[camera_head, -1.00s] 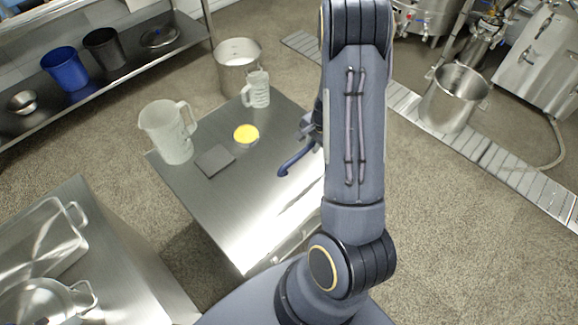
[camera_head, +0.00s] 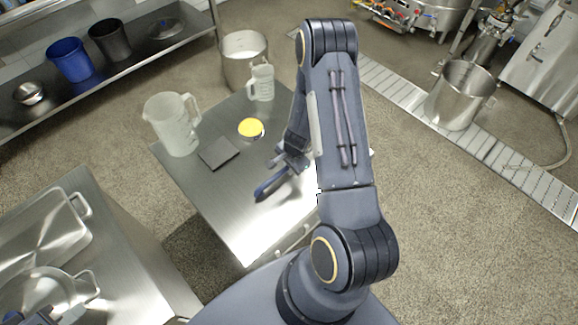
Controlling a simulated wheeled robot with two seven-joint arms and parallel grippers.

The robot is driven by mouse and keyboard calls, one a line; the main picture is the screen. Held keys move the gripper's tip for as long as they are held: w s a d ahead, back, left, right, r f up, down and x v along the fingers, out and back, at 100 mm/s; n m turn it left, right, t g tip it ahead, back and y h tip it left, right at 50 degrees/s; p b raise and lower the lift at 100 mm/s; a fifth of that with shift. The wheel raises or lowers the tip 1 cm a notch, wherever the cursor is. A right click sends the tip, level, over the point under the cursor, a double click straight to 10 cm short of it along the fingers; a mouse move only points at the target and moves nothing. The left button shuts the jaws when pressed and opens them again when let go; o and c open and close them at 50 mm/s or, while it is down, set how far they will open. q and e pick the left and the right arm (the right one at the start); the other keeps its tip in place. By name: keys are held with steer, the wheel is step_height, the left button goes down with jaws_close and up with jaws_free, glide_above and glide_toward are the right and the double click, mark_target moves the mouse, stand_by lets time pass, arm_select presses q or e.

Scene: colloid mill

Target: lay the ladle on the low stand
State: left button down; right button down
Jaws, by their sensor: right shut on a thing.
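My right gripper (camera_head: 290,163) hangs over the steel table, partly hidden by my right arm. It is shut on a blue, elongated thing (camera_head: 270,187), which looks like the ladle's handle. The handle slants down to the left above the table's front part; the bowl is not visible. A dark flat square (camera_head: 219,153), which may be the low stand, lies on the table to the left of and behind the gripper, apart from it. My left gripper (camera_head: 40,317) barely shows at the bottom left edge, by a steel pot; its jaws are unclear.
A clear jug (camera_head: 172,125), a smaller measuring jug (camera_head: 261,83) and a yellow-topped round thing (camera_head: 251,128) stand on the steel table (camera_head: 215,190). A steel pot (camera_head: 50,288) and tray (camera_head: 40,240) occupy the left table. The table's front is mostly bare.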

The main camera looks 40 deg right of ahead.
steer(key=shift+r, duration=0.1)
steer(key=c, duration=1.4)
jaws_free()
steer(key=shift+o, duration=0.2)
